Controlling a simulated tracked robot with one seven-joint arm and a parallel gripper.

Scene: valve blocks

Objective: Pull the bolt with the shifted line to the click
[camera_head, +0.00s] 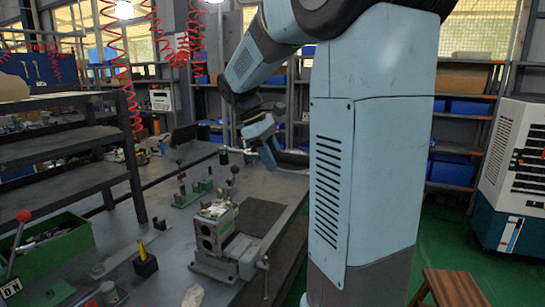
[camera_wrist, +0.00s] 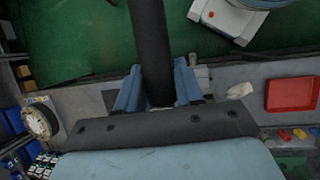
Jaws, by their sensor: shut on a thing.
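My gripper (camera_wrist: 158,88) shows in the wrist view with its blue fingers on either side of a thick dark bar (camera_wrist: 149,45), shut on it. The bar runs up out of the picture; I cannot tell whether it is a bolt. In the head view my gripper (camera_head: 266,148) is above the far part of the bench, beyond the vise. A metal valve block (camera_head: 213,229) sits in the vise. A black-knobbed lever (camera_head: 233,178) stands behind it. No shifted line can be made out on anything, and the gripped place is mostly hidden.
The grey bench (camera_head: 172,245) also carries a green base with levers (camera_head: 193,194), a black block with a yellow peg (camera_head: 146,261) and a green bin (camera_head: 55,252). A dark shelf rack (camera_head: 75,150) stands left. A red tray (camera_wrist: 292,94) shows in the wrist view.

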